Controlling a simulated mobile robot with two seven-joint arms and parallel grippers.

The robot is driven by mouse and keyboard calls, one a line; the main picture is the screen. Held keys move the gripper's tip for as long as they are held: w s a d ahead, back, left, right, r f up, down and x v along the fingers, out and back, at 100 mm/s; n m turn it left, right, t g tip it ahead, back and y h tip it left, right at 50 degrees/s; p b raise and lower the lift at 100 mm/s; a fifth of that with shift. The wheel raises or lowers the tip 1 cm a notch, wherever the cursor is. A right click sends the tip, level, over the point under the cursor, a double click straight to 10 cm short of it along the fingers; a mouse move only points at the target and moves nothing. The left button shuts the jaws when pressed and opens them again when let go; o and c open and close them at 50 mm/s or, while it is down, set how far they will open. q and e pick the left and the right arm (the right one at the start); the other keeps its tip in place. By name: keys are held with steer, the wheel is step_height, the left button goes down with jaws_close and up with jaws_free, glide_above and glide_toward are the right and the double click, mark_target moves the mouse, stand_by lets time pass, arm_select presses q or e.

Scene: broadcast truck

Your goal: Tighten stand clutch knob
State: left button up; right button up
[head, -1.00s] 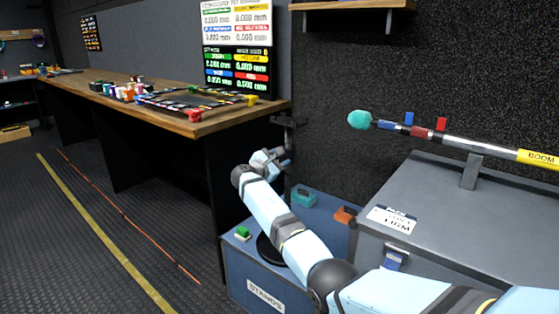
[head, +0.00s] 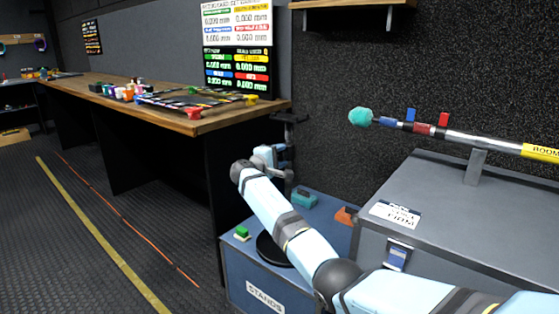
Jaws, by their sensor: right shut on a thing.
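The dark stand (head: 289,119) rises from a round black base (head: 270,250) on the blue box marked STANDS (head: 265,296). My right arm reaches across from the lower right. My right gripper (head: 283,155) is at the stand's upright, below its top bracket, and is shut on the clutch knob. The knob itself is hidden behind the gripper and wrist. My left gripper is not in view.
A wooden workbench (head: 235,118) with small coloured parts stands behind and left. A grey case (head: 455,215) at the right carries a boom pole (head: 470,139). A green block (head: 242,231), a teal block (head: 304,198) and an orange block (head: 345,216) lie nearby.

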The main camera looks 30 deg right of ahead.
steer(key=shift+f+m, duration=0.1)
steer(key=shift+m, duration=0.4)
arm_select(q)
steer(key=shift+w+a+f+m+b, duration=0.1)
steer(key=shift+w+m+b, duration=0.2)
steer(key=shift+b, duration=0.05)
arm_select(e)
steer(key=shift+m, duration=0.3)
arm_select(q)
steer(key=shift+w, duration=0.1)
arm_select(e)
steer(key=o, duration=0.9)
steer(key=shift+o, duration=0.2)
